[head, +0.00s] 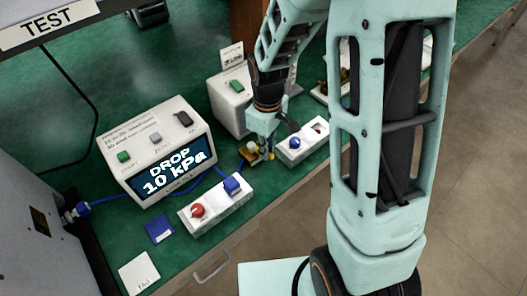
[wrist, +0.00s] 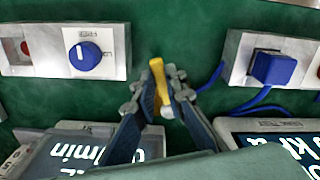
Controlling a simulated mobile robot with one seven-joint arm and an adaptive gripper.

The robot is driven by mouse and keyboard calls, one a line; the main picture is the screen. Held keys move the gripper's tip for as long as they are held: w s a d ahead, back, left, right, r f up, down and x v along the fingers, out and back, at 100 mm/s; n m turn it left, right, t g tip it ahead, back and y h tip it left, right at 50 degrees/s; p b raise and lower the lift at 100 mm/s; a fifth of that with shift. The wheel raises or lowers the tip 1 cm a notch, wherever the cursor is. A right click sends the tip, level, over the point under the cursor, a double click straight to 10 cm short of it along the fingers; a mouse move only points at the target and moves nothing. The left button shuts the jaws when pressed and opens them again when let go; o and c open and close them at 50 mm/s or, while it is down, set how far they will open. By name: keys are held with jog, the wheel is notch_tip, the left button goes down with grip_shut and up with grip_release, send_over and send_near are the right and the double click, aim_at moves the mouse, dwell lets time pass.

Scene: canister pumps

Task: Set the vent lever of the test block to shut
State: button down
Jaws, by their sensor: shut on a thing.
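My gripper (head: 266,152) is low over the green bench between two white blocks. In the wrist view my gripper (wrist: 160,88) is shut on a narrow yellow piece (wrist: 157,76), which stands up between the fingertips. One white block (head: 222,208) carries a red knob (head: 197,210) and a blue square part (head: 231,185); its blue part also shows in the wrist view (wrist: 273,69). The other white block (head: 301,143) has a blue round knob (head: 294,143), also seen in the wrist view (wrist: 85,56), and a small red part. I cannot tell which part is the vent lever.
A white meter (head: 155,150) reads "DROP 10 kPa", with blue tubing beside it. Another white unit (head: 232,100) stands behind my gripper. A blue card (head: 159,229) and a white card (head: 139,272) lie near the grey "TEST" cabinet (head: 30,205). The bench's front edge is close to the blocks.

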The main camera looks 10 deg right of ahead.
jog(key=shift+w+d+n, duration=0.3)
jog(key=shift+w+n, duration=0.15)
jog(key=shift+n, duration=0.65)
jog(key=shift+w, duration=0.1)
jog(key=c, duration=2)
grip_release()
jog(key=shift+o, duration=0.2)
notch_tip(320, 180, up, 12)
